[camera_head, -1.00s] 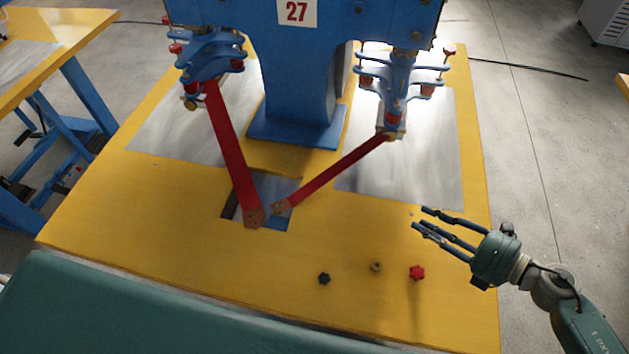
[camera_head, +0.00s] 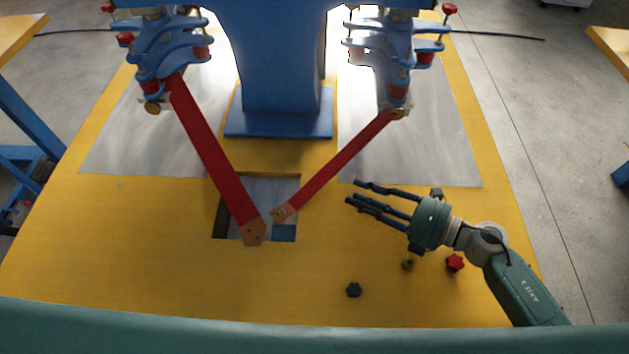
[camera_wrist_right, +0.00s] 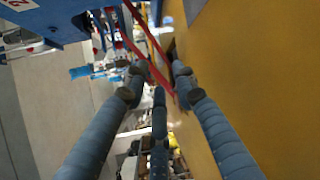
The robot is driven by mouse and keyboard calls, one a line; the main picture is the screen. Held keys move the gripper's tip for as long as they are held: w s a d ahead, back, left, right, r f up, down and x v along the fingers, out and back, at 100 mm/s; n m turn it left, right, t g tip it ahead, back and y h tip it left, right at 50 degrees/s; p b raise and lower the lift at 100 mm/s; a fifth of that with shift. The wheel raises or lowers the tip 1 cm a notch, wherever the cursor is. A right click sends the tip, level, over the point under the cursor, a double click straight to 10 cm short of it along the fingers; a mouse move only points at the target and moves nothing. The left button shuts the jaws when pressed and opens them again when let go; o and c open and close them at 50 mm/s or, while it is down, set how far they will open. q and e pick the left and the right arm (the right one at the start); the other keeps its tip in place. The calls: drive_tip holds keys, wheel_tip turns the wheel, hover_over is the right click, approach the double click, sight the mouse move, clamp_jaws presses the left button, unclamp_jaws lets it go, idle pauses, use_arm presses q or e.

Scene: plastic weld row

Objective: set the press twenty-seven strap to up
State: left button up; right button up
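Two red straps hang from the blue press. The left strap (camera_head: 210,150) slants down to a brown end over the slot in the table. The right strap (camera_head: 340,160) slants down and left from the right press arm to the same slot, its end close to the other. My right gripper (camera_head: 354,193) is open and empty, to the right of the right strap's lower part and apart from it. In the right wrist view, its spread fingers (camera_wrist_right: 157,78) point toward the red straps (camera_wrist_right: 150,55) beyond them. My left gripper is not in view.
The yellow table (camera_head: 130,240) carries grey metal plates (camera_head: 435,150). A black knob (camera_head: 353,290), a brass-coloured knob (camera_head: 408,264) and a red knob (camera_head: 455,263) stand near its front right. The blue press column (camera_head: 280,70) blocks the back middle.

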sight(323, 181)
drive_tip(key=x, duration=1)
drive_tip(key=shift+w+a, duration=0.15)
clamp_jaws()
